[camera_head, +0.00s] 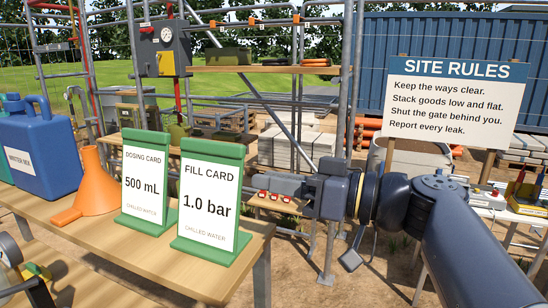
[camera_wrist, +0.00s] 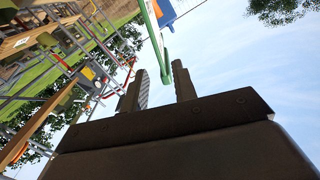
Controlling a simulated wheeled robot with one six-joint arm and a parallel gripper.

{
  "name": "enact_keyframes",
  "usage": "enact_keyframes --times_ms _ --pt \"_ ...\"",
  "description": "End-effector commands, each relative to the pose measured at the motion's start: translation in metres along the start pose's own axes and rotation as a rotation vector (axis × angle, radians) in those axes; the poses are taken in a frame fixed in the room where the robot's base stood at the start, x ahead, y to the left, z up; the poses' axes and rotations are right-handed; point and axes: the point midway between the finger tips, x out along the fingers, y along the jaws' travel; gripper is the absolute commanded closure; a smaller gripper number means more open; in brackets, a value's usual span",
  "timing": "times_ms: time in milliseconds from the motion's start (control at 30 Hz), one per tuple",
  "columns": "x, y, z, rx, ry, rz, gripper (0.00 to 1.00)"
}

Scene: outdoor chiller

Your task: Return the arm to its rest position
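My arm reaches in from the right in the head view. My gripper (camera_head: 262,184) points left, just right of the fill card stand (camera_head: 210,205); the tips may be partly hidden behind that stand's edge. In the wrist view my gripper's two fingers (camera_wrist: 160,88) stand apart with sky between them and nothing held. The wrist picture is tilted sideways. A green and white edge, likely of a card stand (camera_wrist: 156,35), shows just beyond the fingers. I cannot tell in the head view whether the gripper touches the stand.
A wooden table (camera_head: 150,270) carries a dosing card stand (camera_head: 146,185), an orange funnel (camera_head: 95,185) and a blue jug (camera_head: 40,150). Behind are scaffold poles (camera_head: 350,80), a shelf (camera_head: 260,69) and a site rules sign (camera_head: 455,105). Open ground lies right of the table.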

Motion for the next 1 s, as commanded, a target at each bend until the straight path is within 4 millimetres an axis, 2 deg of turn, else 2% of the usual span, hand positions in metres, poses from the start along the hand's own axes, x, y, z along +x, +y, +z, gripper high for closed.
enact_keyframes --times_ms 133,667,1000 --pt "-0.016 0.0 0.001 -0.002 0.0 0.004 0.73" --pt "0.049 -0.002 -0.002 0.002 -0.003 -0.005 0.73" --pt "0.097 -0.002 -0.002 0.002 -0.002 -0.005 0.73"
